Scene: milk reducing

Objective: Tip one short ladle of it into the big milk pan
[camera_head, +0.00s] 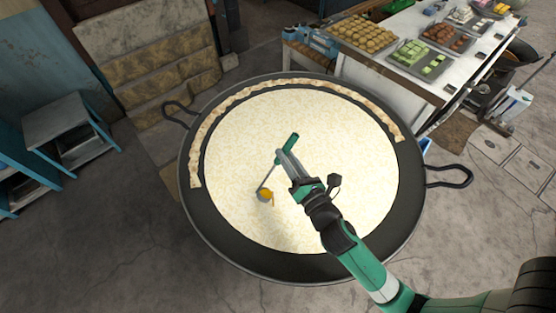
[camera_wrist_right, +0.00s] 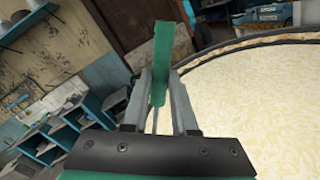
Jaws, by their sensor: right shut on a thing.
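The big milk pan (camera_head: 400,190) is a wide, dark, round pan filled with pale, speckled milk (camera_head: 340,130). My right gripper (camera_head: 281,155) reaches over the pan from the lower right and is shut on the green handle of the ladle (camera_head: 293,141). The ladle's thin shaft runs down-left to a small bowl (camera_head: 265,196) with something orange-yellow in or at it. The bowl is over the milk; whether it touches the surface I cannot tell. In the right wrist view the green handle (camera_wrist_right: 161,62) stands between the fingers. My left gripper is not in view.
A crusty strip (camera_head: 295,85) lines the pan's far rim. Loop handles stick out at left (camera_head: 177,112) and right (camera_head: 450,176). A white table (camera_head: 405,85) with trays of sweets stands at upper right, and a blue-grey stand (camera_head: 68,120) at left.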

